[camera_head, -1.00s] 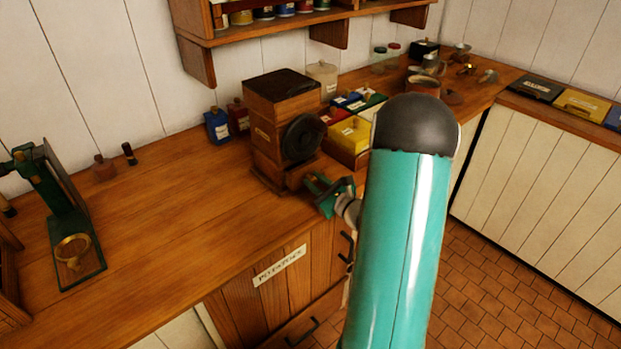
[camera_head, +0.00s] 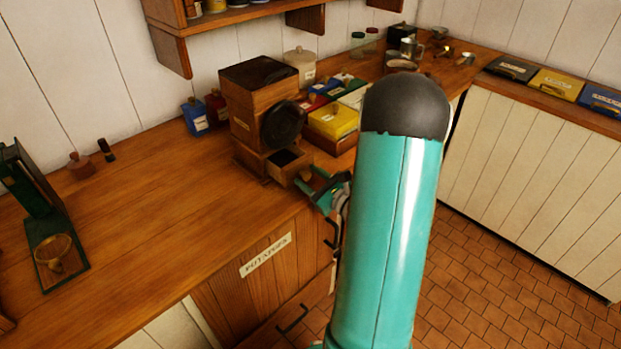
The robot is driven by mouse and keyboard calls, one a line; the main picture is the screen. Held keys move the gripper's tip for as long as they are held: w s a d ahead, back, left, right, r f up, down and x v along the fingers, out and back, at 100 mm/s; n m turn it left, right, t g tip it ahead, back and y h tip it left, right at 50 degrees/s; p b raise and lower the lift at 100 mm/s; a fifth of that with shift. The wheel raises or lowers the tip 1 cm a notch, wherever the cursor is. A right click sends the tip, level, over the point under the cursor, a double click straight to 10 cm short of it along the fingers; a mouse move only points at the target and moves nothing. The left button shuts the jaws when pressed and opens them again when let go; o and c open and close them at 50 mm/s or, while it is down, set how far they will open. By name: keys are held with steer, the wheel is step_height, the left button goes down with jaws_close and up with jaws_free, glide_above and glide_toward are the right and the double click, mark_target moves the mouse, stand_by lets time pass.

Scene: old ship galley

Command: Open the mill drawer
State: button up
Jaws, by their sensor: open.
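The wooden mill (camera_head: 243,125) stands on the counter, a dark box top and a round black disc on its front. Its small drawer (camera_head: 285,166) is pulled partly out at the bottom front, and its dark inside shows. My gripper (camera_head: 314,188), with green fingers, is just in front of the drawer, at the counter's edge. Its jaws are open. My teal arm hides part of the wrist, and I cannot tell whether a finger still touches the drawer front.
A green scale (camera_head: 45,215) stands at far left. Cupboard handles (camera_head: 293,318) jut out below.

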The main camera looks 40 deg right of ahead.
steer(key=s, duration=1.3)
steer(key=shift+s+d, duration=0.2)
steer(key=shift+s, duration=0.2)
steer(key=w+a+r+n+g+y, duration=0.1)
steer(key=a+r+n+g+y, duration=0.2)
steer(key=a+n, duration=0.4)
steer(key=w+a+r+n+g+y, duration=0.1)
steer(key=a+n+g+y, duration=0.3)
steer(key=a, duration=0.6)
steer(key=w+a+r+n+g+y, duration=0.1)
steer(key=a+r+n+g+y, duration=0.2)
steer(key=a+n+g, duration=0.4)
steer(key=s+a+r+n+g+h, duration=0.2)
steer(key=s+a+n+h, duration=0.25)
steer(key=a+n, duration=0.3)
step_height(320, 180, up, 7)
steer(key=n+t+h, duration=0.3)
steer(key=n+h, duration=0.3)
steer(key=n, duration=0.1)
steer(key=shift+s+f+t, duration=0.15)
steer(key=shift+t, duration=0.15)
